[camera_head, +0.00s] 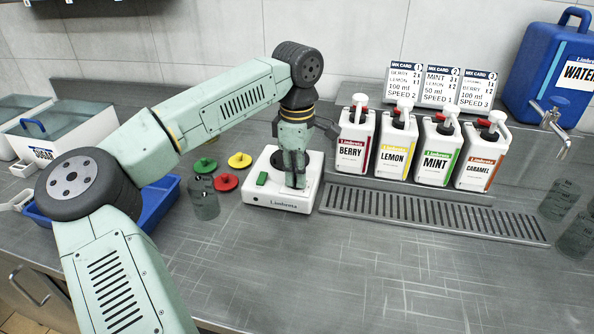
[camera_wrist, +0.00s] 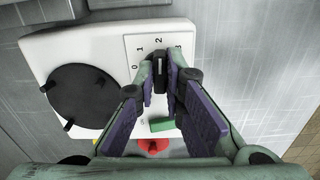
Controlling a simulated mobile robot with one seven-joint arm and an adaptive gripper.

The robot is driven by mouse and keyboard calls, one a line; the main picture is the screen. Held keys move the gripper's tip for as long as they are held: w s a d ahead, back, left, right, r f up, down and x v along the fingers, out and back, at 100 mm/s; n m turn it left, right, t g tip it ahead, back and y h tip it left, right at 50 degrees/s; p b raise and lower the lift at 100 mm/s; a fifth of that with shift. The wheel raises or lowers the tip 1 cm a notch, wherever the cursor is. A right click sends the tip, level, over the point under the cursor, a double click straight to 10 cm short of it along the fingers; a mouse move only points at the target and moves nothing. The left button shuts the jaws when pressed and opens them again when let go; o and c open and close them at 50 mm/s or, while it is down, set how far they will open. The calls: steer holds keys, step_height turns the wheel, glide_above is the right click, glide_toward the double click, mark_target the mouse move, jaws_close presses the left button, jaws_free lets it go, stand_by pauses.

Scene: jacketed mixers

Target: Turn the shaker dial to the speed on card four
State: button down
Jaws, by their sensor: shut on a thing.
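The shaker (camera_head: 256,194) is a white box labelled Limbrota on the counter. My gripper (camera_head: 295,182) points down over its right side and hides the dial in the head view. In the wrist view, my gripper (camera_wrist: 166,80) is shut on the dark dial (camera_wrist: 159,60), a fingertip on each side. A scale panel (camera_wrist: 140,45) beside it reads 0, 1, 2 and 3, the 3 partly hidden. A light mark on the dial faces roughly the 2. Three mix cards show: speed 2 (camera_head: 402,86), speed 1 (camera_head: 438,86), speed 3 (camera_head: 476,90). Their card numbers are too small to read surely.
Berry (camera_head: 354,140), lemon (camera_head: 396,148), mint (camera_head: 437,152) and caramel (camera_head: 482,158) jugs stand behind a drain grille (camera_head: 430,215). A clear shaker cup (camera_head: 204,198) and coloured lids (camera_head: 226,182) lie left. A blue water tank (camera_head: 545,75) is at the right. The front counter is clear.

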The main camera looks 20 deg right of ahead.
steer(key=m, duration=0.4)
steer(key=shift+m, duration=0.3)
steer(key=shift+m+p, duration=0.45)
steer(key=shift+m, duration=1.45)
steer(key=c, duration=1.7)
jaws_free()
step_height(320, 180, up, 12)
steer(key=shift+r, duration=0.1)
